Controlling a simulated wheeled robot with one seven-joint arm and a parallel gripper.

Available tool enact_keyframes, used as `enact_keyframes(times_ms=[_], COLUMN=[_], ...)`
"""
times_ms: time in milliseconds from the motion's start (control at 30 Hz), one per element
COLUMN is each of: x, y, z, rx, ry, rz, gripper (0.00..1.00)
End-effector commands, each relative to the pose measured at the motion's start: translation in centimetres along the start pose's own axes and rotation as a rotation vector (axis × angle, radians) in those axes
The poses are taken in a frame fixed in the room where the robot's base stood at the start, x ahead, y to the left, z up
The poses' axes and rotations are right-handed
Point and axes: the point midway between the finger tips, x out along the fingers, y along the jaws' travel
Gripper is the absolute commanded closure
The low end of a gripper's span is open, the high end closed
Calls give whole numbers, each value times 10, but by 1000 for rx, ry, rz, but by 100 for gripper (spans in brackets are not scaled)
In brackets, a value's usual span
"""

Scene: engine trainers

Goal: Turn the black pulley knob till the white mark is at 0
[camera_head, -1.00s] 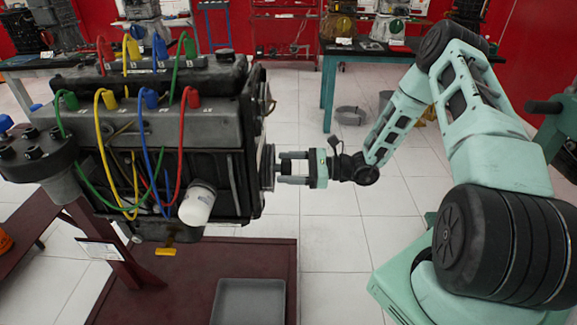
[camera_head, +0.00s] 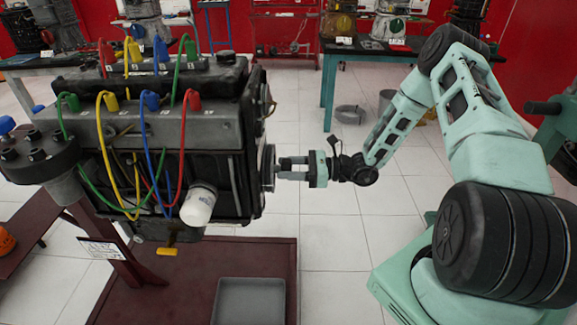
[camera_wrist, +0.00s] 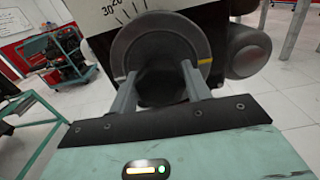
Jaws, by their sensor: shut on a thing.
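The black pulley knob (camera_wrist: 163,86) sits at the centre of a dark grey pulley disc (camera_wrist: 150,35) in the wrist view. My gripper (camera_wrist: 159,76) is shut on the knob, one finger on each side. The disc has a pale yellowish mark (camera_wrist: 204,61) on its right side and a small pale mark (camera_wrist: 118,77) at its lower left; which is the white mark is unclear. A white scale plate (camera_wrist: 100,14) above shows 30 and 20; 0 is not visible. In the head view, my gripper (camera_head: 282,168) reaches the pulley edge (camera_head: 267,168) at the engine's right end.
The engine (camera_head: 120,130) stands on a dark red stand (camera_head: 190,265) with a grey tray (camera_head: 250,300). A rounded dark part (camera_wrist: 248,50) sits close right of the pulley. Open tiled floor lies below my arm. A teal table (camera_head: 330,85) stands behind.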

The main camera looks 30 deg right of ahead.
Motion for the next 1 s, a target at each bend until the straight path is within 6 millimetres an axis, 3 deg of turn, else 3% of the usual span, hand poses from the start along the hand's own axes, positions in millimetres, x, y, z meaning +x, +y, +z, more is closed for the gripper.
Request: enact_keyframes(times_ms=[1000], x=[-1], y=[-4], z=[0], rx=[951], ry=[-1], rz=[-3], gripper=[75])
